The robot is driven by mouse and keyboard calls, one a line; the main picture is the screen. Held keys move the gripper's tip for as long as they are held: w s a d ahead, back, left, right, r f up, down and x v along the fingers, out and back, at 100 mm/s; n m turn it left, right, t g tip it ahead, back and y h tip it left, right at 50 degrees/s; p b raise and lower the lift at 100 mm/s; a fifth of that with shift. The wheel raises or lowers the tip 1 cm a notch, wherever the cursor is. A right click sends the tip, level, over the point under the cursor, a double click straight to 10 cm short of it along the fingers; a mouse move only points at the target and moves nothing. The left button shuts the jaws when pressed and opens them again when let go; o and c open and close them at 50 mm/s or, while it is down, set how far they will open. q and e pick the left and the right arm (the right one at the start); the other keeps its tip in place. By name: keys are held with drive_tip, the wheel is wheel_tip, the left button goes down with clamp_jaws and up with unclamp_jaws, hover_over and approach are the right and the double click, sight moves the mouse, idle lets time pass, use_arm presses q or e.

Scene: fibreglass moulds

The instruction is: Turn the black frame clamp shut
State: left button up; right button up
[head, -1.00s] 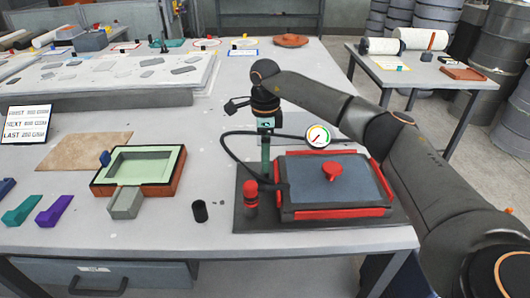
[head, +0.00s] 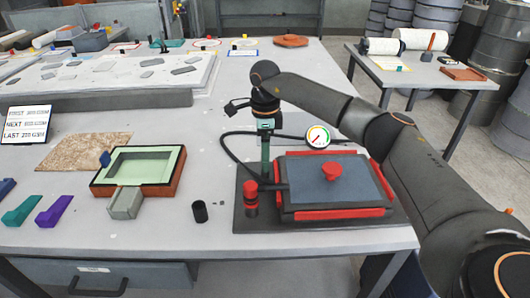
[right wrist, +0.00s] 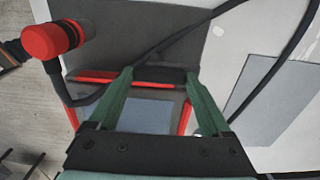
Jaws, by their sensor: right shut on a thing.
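The black frame clamp (right wrist: 158,75) lies across the edge of the red-edged frame in the right wrist view. My right gripper (right wrist: 160,76) has its green fingers at the two ends of the clamp and is shut on it. In the head view my right gripper (head: 266,178) points down at the left side of the frame (head: 335,212), and the clamp is hard to make out there. The frame has a blue-grey panel (head: 350,190) with a red knob (head: 331,171). How far the clamp is turned I cannot tell. My left gripper is out of view.
A red-capped fitting (head: 251,198) stands close left of the frame, with a black hose (head: 230,146) looping behind my gripper. A gauge (head: 318,137) stands at the frame's back edge. A black cup (head: 200,211) and a green-lined mould (head: 175,177) are farther left.

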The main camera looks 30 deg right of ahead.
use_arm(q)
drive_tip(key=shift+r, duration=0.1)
use_arm(e)
drive_tip(key=shift+r+m+p, duration=0.1)
drive_tip(key=shift+m+p, duration=0.3)
drive_tip(key=shift+p, duration=0.05)
drive_tip(key=shift+s+d+r+m+p, duration=0.1)
drive_tip(key=shift+m+p, duration=0.75)
drive_tip(key=shift+m, duration=0.15)
drive_tip(key=m+p, duration=0.1)
drive_tip(key=m, duration=0.1)
drive_tip(key=shift+m+p, duration=0.4)
drive_tip(key=m+p, duration=0.3)
drive_tip(key=m, duration=0.3)
drive_tip(key=shift+s, duration=0.2)
drive_tip(key=m+p, duration=0.2)
drive_tip(key=m, duration=0.1)
drive_tip(key=shift+m, duration=0.4)
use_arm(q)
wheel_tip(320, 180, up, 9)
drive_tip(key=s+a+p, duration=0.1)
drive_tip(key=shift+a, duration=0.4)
use_arm(e)
drive_tip(key=shift+s+m, duration=0.1)
drive_tip(key=shift+m, duration=1)
